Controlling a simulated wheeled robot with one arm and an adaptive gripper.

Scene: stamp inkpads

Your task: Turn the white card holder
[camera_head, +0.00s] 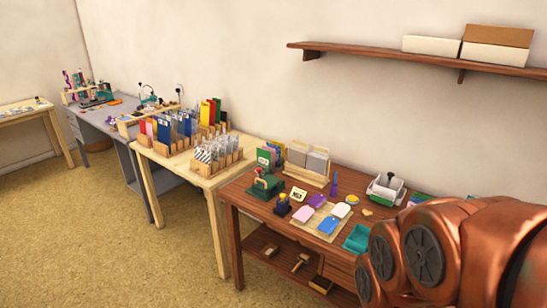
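A small white card stand (298,194) with dark marks on its face stands on the dark wooden table (232,192), left of the middle. It is the likeliest white card holder, but I cannot be sure at this size. A white tray-like holder (375,190) with a dark-knobbed item in it stands farther right. My copper-coloured arm fills the lower right corner and hides that end of the table. My gripper is not in view.
Behind the small stand is a wooden rack (291,168) of grey cards. Stamps (266,185), a mat with coloured tags (328,237) and a teal tray (357,238) crowd the table. A lighter table (201,182) adjoins on the left. Open floor (110,245) lies in front.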

